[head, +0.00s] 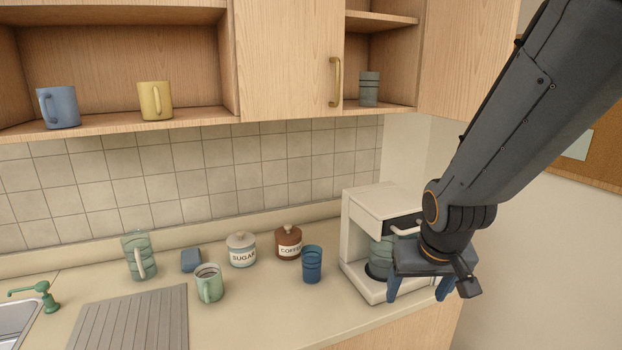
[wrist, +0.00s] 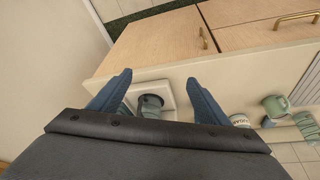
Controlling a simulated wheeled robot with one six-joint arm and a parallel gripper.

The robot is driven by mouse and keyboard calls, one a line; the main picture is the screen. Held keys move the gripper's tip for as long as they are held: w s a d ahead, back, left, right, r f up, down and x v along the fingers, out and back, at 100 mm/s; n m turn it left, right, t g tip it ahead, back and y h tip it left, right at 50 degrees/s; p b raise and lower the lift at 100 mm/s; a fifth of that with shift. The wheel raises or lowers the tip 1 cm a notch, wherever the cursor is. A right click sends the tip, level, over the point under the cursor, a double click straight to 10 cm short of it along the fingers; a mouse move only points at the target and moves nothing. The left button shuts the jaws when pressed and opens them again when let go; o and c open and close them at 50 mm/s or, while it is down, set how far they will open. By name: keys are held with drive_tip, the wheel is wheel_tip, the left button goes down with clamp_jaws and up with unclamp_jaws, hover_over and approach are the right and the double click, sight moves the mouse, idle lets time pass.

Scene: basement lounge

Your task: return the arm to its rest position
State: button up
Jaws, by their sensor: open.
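My gripper (head: 418,289) hangs at the end of my dark grey arm, in front of the right side of the white coffee maker (head: 365,289) in the head view. Its two blue fingers point down and are spread apart with nothing between them. In the wrist view my gripper (wrist: 160,88) also shows open. The coffee maker (wrist: 178,98) lies beyond the fingers there. A green carafe (head: 378,258) stands in the coffee maker, partly hidden by my gripper. I cannot tell from these views how far my fingers are from the coffee maker.
The counter (head: 265,315) holds a blue cup (head: 312,265), coffee jar (head: 288,243), sugar jar (head: 242,251), green mug (head: 210,284), blue sponge (head: 191,260) and green pitcher (head: 138,258). Wall cabinets (head: 285,60) hang above, near my arm. Free room lies right of the counter.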

drive_tip(key=s+a+f+g, duration=0.2)
drive_tip(key=s+f, duration=0.2)
drive_tip(key=s, duration=0.1)
wheel_tip(320, 180, down, 11)
drive_tip(key=b, duration=1.1)
drive_tip(key=shift+w+d+g, duration=0.2)
drive_tip(key=shift+w+g, duration=0.15)
drive_tip(key=shift+g, duration=0.05)
drive_tip(key=shift+r, duration=0.1)
